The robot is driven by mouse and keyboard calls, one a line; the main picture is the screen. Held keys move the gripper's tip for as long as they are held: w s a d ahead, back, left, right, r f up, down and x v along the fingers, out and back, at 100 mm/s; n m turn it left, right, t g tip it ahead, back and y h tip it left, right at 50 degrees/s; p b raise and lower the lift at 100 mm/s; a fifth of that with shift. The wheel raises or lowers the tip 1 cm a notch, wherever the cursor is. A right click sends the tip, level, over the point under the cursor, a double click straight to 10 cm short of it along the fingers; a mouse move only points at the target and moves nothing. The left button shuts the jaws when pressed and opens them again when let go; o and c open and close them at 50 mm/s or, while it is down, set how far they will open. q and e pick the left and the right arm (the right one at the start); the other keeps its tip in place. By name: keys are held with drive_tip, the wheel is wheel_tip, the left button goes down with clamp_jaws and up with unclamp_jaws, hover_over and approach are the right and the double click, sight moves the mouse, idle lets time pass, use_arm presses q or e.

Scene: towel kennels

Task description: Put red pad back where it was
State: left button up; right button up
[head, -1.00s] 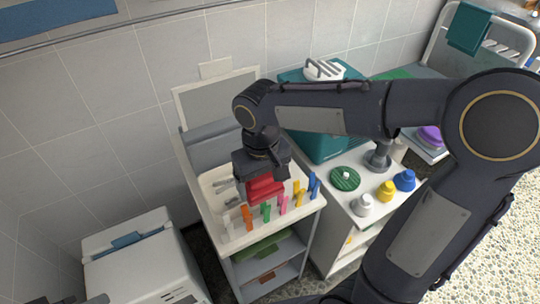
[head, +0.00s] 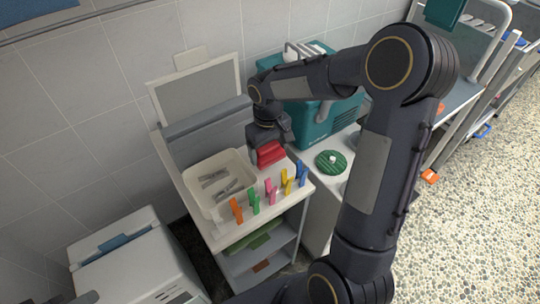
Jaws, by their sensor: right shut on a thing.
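The red pad (head: 270,153) is a small, bright red folded block. It shows at the back right of the white cart top (head: 226,240), beside the cream tray (head: 249,186). My right gripper (head: 268,143) is shut on the pad from above and hides part of it. I cannot tell whether the pad touches the surface below it. My left gripper is not in view.
Grey metal pieces (head: 228,189) lie in the tray. Several coloured clips, including an orange one (head: 236,211), stand along the cart's front. A teal box (head: 322,122) and a green round lid (head: 331,162) are to the right. A white machine (head: 137,266) stands lower left.

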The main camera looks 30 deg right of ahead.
sight(270, 156)
drive_tip(key=shift+w+d+f, duration=0.1)
drive_tip(key=shift+d+f, duration=0.05)
drive_tip(key=shift+f, duration=0.1)
drive_tip(key=shift+w+d+f, duration=0.15)
drive_tip(key=shift+f, duration=1.6)
drive_tip(key=shift+f, duration=0.1)
drive_tip(key=o, duration=0.7)
drive_tip(key=shift+b, duration=0.3)
drive_tip(key=shift+c, duration=0.2)
